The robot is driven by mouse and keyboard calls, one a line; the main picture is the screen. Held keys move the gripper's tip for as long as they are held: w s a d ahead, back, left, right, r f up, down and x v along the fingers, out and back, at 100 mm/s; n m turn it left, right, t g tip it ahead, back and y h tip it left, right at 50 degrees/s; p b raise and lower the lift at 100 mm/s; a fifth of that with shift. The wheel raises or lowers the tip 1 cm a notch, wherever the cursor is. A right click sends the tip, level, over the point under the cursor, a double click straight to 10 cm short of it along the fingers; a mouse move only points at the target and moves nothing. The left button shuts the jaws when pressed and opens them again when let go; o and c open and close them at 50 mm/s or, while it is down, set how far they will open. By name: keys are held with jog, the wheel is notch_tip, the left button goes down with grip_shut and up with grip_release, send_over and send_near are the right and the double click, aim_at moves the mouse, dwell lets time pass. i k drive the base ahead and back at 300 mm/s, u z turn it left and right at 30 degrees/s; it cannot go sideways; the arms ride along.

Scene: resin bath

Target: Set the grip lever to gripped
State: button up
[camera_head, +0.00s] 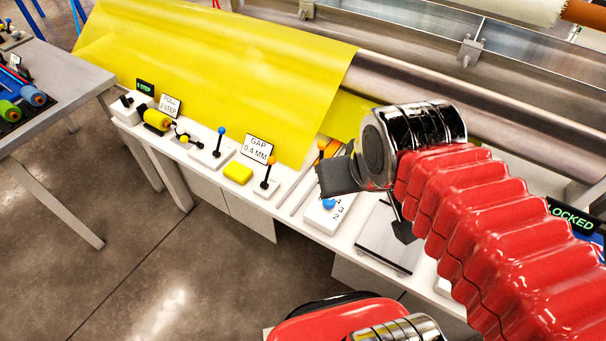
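Several small levers stand along the white bench, and no label reading "grip" is legible, so I cannot tell which is the grip lever. One lever with a blue ball knob (221,131) stands upright on a white base. Another lever with an orange ball knob (271,161) stands nearer my gripper, beside the "GAP 0.4 MM" sign (258,148). A black-knobbed lever (126,101) leans on a white block at the far left. My gripper (365,208) hangs above the bench, right of these levers, its dark fingers spread apart and nothing visible between them.
A white dial box with a blue knob (329,204) and a grey plate (390,240) lie below my gripper. A yellow sheet (210,65) rises behind the levers. A yellow block (238,173) sits between two levers. A "LOCKED" display (571,216) is at right.

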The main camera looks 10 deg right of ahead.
aim_at(271, 160)
jog(key=z, duration=0.05)
jog(key=k, duration=0.65)
jog(key=u, duration=0.3)
jog(key=i, duration=0.6)
jog(key=u, duration=0.65)
jog(key=i, duration=0.9)
jog(key=z, duration=0.05)
